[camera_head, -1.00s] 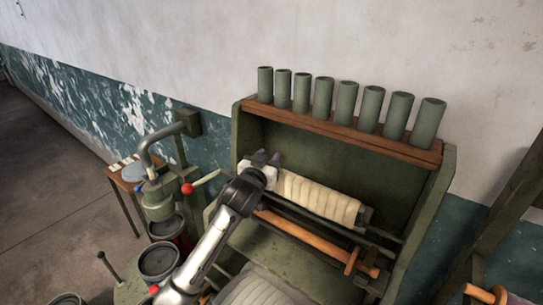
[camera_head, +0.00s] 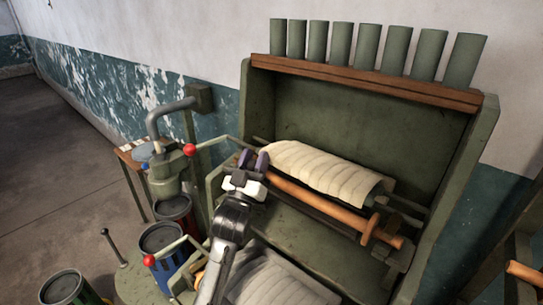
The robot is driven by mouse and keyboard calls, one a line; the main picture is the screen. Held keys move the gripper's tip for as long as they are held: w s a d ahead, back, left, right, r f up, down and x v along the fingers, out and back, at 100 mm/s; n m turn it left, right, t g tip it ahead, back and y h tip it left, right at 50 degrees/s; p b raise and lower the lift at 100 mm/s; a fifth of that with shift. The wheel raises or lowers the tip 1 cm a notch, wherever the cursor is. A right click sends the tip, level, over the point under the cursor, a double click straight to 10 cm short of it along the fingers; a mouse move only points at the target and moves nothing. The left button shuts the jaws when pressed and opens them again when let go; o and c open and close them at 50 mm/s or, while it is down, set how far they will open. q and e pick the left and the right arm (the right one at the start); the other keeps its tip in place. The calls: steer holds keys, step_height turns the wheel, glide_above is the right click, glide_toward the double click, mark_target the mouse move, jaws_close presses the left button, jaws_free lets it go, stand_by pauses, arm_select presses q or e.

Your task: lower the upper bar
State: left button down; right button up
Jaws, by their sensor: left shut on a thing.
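A wooden bar (camera_head: 318,201) with a crosspiece near its right end slants across the machine, just in front of a cream ribbed roll (camera_head: 322,170). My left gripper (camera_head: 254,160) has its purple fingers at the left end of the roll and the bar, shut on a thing. The fingers and gripper body hide the held part, which seems to be the bar's left end. My right gripper is not in view.
The green cabinet (camera_head: 258,100) has a wooden shelf (camera_head: 365,80) with several green cylinders. Red-knobbed levers (camera_head: 190,150) stand at left, above open cans (camera_head: 160,237). Pale fabric (camera_head: 275,282) lies below my arm. Floor at far left is clear.

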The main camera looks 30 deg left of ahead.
arm_select(q)
steer(key=shift+s+a+f, duration=0.1)
steer(key=shift+s+f, duration=0.05)
steer(key=shift+f, duration=0.3)
steer(key=shift+s+a+f, duration=0.1)
steer(key=shift+s+f, duration=0.05)
steer(key=shift+f, duration=0.3)
steer(key=c, duration=1.2)
jaws_free()
steer(key=o, duration=0.4)
steer(key=shift+s+f, duration=0.1)
steer(key=shift+s, duration=0.05)
steer(key=shift+c, duration=0.2)
steer(key=shift+o, duration=0.4)
steer(key=shift+d, duration=0.1)
steer(key=b+v, duration=0.1)
steer(key=v, duration=1.2)
steer(key=shift+s+f, duration=0.15)
steer(key=shift+s, duration=0.1)
